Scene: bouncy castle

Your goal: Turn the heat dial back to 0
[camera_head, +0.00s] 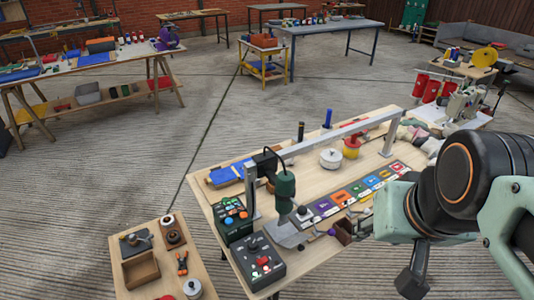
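Two dark control boxes stand at the near left corner of the wooden workbench (300,255). The front box (277,268) has a dark knob (253,244) near its top and red, green and white buttons below. The rear box (226,236) carries blue, red and green controls. The labels and any 0 mark are too small to read, so I cannot tell which control is the heat dial or where it points. My gripper (412,284) hangs at the lower right, well right of both boxes and apart from them. Its fingers are too unclear to show their opening.
A green hand tool (285,185) hangs beside the boxes under a grey overhead rail (340,133). Coloured cards (342,196) and a white round pot (331,158) lie on the bench. A small side table (128,220) stands at the left.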

